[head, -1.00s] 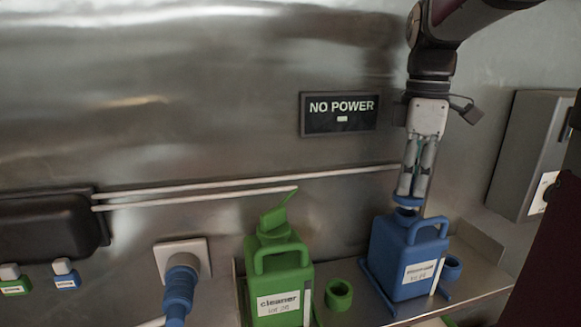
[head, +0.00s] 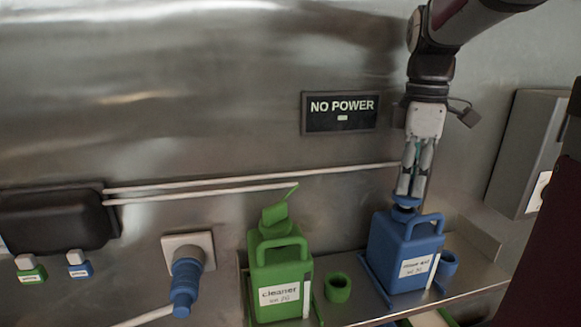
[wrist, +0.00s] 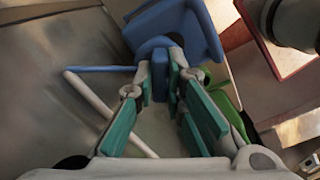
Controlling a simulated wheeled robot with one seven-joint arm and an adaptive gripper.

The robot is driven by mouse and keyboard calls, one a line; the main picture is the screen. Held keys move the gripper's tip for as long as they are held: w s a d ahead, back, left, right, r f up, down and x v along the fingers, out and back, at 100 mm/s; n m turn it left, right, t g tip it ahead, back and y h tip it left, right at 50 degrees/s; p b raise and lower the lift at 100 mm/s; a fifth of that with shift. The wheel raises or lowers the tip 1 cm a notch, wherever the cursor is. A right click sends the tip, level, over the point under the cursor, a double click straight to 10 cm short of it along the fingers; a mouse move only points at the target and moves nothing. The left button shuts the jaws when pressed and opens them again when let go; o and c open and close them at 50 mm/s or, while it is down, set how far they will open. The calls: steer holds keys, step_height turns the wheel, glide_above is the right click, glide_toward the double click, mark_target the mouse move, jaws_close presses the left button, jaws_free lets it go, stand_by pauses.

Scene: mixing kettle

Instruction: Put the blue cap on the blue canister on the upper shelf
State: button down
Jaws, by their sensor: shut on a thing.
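The blue canister (head: 392,262), with a handle and a white label, stands upright on the shelf at the right of the head view. My gripper (head: 408,192) points straight down over its top left, at the mouth. It is shut on the blue cap (head: 406,203), which shows as a small blue disc under the fingertips. In the wrist view my gripper (wrist: 163,78) has blue between its fingertips, with the blue canister (wrist: 196,30) just beyond. The cap is at the mouth, but the fingers hide whether it is seated.
A green cleaner canister (head: 280,275) with a raised green piece on top stands to the left. A green ring (head: 338,288) and a blue ring (head: 448,265) sit on the shelf (head: 475,292). A grey wall box (head: 522,150) is at the right.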

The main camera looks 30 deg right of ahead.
steer(key=shift+f, duration=0.2)
stand_by(0.5)
steer(key=shift+f, duration=0.65)
steer(key=shift+f+p, duration=0.15)
steer(key=shift+p, duration=0.25)
steer(key=c, duration=1.6)
jaws_free()
steer(key=shift+o, duration=0.7)
steer(key=o, duration=0.4)
steer(key=shift+r+p, duration=2.65)
steer(key=shift+r, duration=0.85)
